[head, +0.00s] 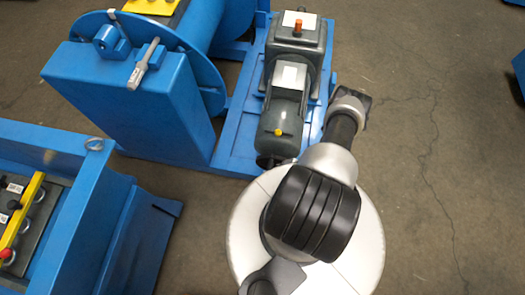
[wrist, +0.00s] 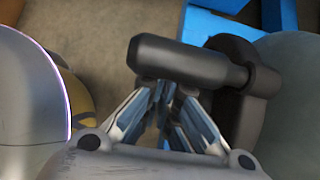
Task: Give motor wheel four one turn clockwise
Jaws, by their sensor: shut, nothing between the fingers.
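A grey motor (head: 284,118) with a yellow knob lies on a blue frame in the head view. A dark wheel (head: 268,160) shows at its near end, partly hidden by my arm. I cannot read any number on it. In the wrist view a dark wheel (wrist: 252,92) sits at the end of the grey motor body (wrist: 295,100), with a dark cylindrical handle (wrist: 185,62) sticking out to the left. My gripper (wrist: 165,88) is shut and empty, its fingertips just below the handle; I cannot tell whether they touch it. The gripper is hidden in the head view.
A large blue machine (head: 135,100) with a disc stands left of the motor. Another blue unit (head: 60,145) with a yellow bar stands at the lower left. Bare concrete floor (head: 440,150) is open on the right.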

